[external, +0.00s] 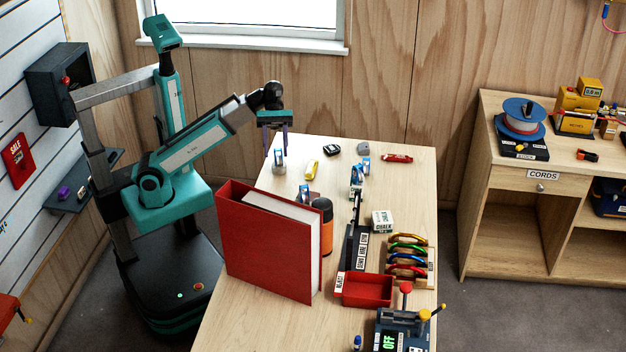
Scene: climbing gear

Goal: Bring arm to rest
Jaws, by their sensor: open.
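My gripper (275,142) hangs at the end of my teal and white arm, over the far left corner of the wooden table (345,322). Its purple fingers point down and are open. A small grey and blue device (279,162) stands on the table just below the fingertips. I cannot tell from this view whether the fingers touch it or pass in front of it. Nothing is visibly held between the fingers.
A large red binder (265,245) stands upright at the table's near left, partly hiding an orange bottle (326,230). A red tray (366,290), colored carabiners (407,258) and a chalk box (382,221) sit at right. A yellow item (312,169) lies near my gripper.

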